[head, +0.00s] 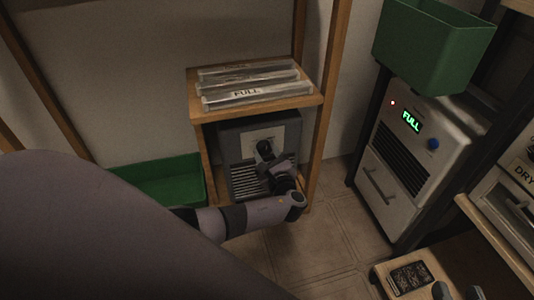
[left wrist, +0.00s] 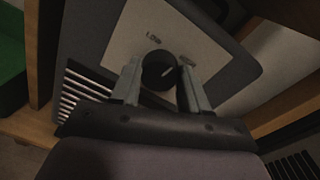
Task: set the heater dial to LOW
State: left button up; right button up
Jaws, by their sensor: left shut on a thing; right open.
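The heater (head: 233,134) is a dark grey box with a slatted grille, standing in the lower bay of the wooden rack. Its pale dial plate (left wrist: 130,45) carries a label that looks like LOW above the dial and another, unreadable label to the right. My left gripper (head: 265,149) is at the heater's front, shut on the round dark dial (left wrist: 158,70), with one finger on each side. A light mark on the dial points to the upper right, towards the right-hand label. My right gripper (head: 456,292) is open and apparently empty at the bottom edge, only its fingertips showing.
Clear trays, one labelled FULL (head: 246,93), lie on the rack's wooden shelf (head: 197,93). A green bin (head: 160,182) sits left of the heater. At right stand a white appliance (head: 388,200) with a FULL display and a green box (head: 430,50). Tiled floor lies between.

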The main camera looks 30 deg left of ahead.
pick_arm(q)
jog(key=n, duration=0.5)
jog(key=shift+a, duration=0.1)
jog(key=n, duration=0.5)
jog(key=shift+s+n, duration=0.1)
jog(key=shift+n, duration=0.2)
jog(key=shift+t+h, duration=0.3)
jog(key=o, duration=1.1)
jog(key=shift+c, duration=0.2)
